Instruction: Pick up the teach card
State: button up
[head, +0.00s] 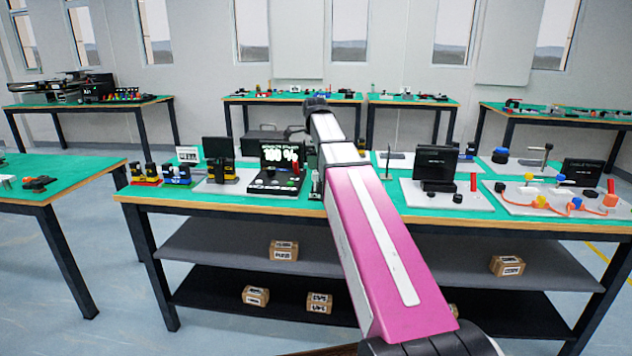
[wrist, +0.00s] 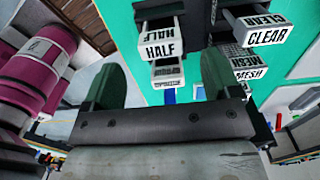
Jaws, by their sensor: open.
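I cannot make out a card reading "teach" in either view. Past the fingertips are white labelled pieces: one reads HALF (wrist: 161,48), one reads CLEAR (wrist: 262,32) and one reads MESH (wrist: 248,73). Another white piece sits under the HALF one, its label partly hidden. In the head view my arm crosses the middle bench, and the gripper itself is hidden or too small to tell.
The middle bench (head: 300,212) carries a black device with a "100 %" screen (head: 283,155), a dark screen stand (head: 436,167) and a white board (head: 550,200) with coloured parts. Small boxes lie on the shelves below. A bench stands at left (head: 60,185); others line the back wall.

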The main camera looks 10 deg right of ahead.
aim_at(316, 171)
jog(key=shift+d+f, duration=0.15)
jog(key=shift+f, duration=3.25)
jog(key=c, duration=1)
